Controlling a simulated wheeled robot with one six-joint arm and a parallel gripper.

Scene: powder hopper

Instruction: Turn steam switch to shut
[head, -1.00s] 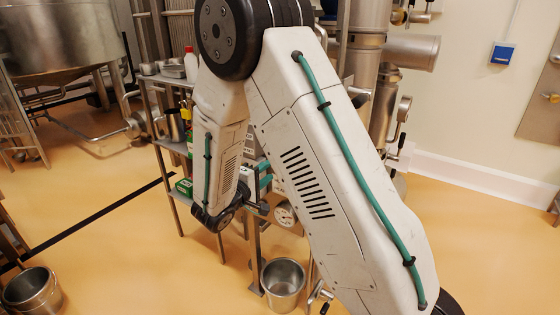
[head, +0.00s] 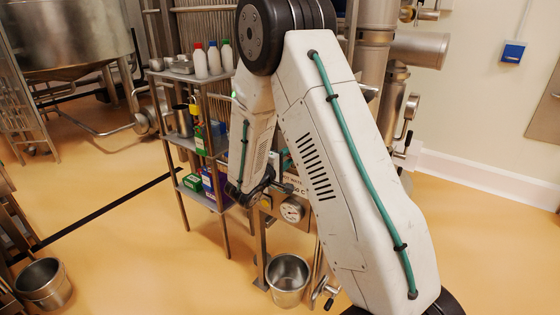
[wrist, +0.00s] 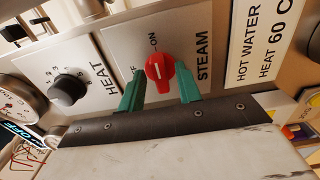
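The steam switch (wrist: 160,67) is a round red knob with a white mark, on a pale panel labelled STEAM in the wrist view. Its mark runs up the picture toward the ON label. The OFF label is partly hidden by a finger. My gripper (wrist: 160,76) is open, with one teal fingertip on each side of the knob. I cannot tell whether either fingertip touches it. In the head view my arm hides the switch.
A black HEAT knob (wrist: 68,89) sits left of the switch, and a HOT WATER label (wrist: 262,42) is at right. In the head view, a shelf rack (head: 190,82) with bottles and boxes stands left of my arm. A steel bucket (head: 288,278) is on the floor below.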

